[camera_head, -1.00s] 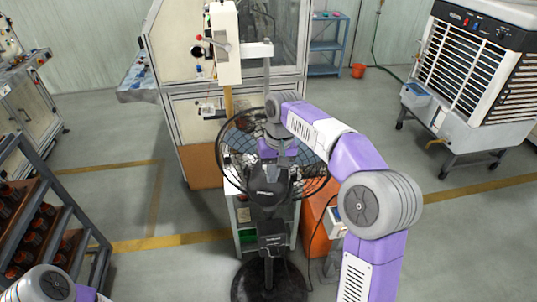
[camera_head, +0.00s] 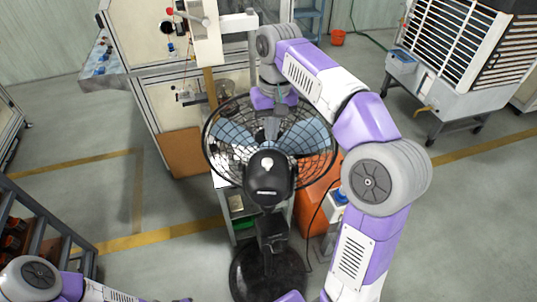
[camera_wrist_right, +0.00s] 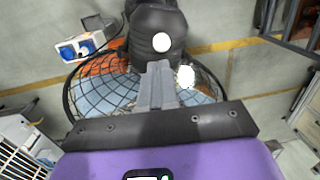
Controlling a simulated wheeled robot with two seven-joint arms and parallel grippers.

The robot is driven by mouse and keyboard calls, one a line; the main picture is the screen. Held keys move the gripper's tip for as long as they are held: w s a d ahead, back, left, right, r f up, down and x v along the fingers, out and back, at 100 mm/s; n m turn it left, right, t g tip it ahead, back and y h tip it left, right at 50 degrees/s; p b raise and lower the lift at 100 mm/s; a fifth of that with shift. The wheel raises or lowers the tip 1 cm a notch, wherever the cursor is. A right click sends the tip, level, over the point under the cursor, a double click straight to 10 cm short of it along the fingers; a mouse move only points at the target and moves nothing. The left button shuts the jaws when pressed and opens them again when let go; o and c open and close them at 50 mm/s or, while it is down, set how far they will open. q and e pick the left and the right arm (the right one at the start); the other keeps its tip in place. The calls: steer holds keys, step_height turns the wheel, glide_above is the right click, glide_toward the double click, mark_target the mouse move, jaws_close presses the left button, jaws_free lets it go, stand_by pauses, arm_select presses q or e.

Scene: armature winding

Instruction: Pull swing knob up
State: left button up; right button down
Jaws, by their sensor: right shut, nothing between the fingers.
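The black pedestal fan stands in the middle of the head view, its dark motor housing (camera_head: 268,180) in front of the wire cage (camera_head: 214,150). A small pale spot, possibly the swing knob (camera_head: 266,160), shows on top of the housing; I cannot be sure it is the knob. My right gripper (camera_head: 271,136) reaches down over the cage, shut and empty, its tips near the top of the housing. In the right wrist view the closed grey fingers (camera_wrist_right: 158,68) overlap the near edge of the housing (camera_wrist_right: 157,22); contact cannot be judged. My left gripper is out of view; only its arm shows.
A white machine cabinet (camera_head: 125,35) stands behind the fan at left. An orange box (camera_head: 312,205) and a small cabinet (camera_head: 222,200) are close to the fan. A cooler (camera_head: 455,60) stands at right, a rack (camera_head: 35,235) at left. Open floor lies between.

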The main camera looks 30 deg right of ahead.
mark_target(269, 161)
steer(key=f, duration=0.2)
steer(key=f+b, duration=0.1)
steer(key=f, duration=0.3)
steer(key=shift+s+a+f, duration=0.1)
steer(key=shift+s+a, duration=0.15)
steer(key=shift+f+b, duration=0.3)
steer(key=shift+f, duration=0.3)
steer(key=shift+f, duration=0.15)
steer(key=shift+a+f, duration=0.1)
steer(key=shift+f, duration=0.35)
steer(key=shift+r, duration=0.15)
step_height(269, 161, up, 4)
steer(key=p, duration=0.5)
steer(key=shift+w+r, duration=0.1)
steer(key=shift+r, duration=0.15)
step_height(269, 161, up, 9)
steer(key=d+p, duration=0.1)
steer(key=shift+w+d, duration=0.15)
steer(key=shift+w, duration=0.05)
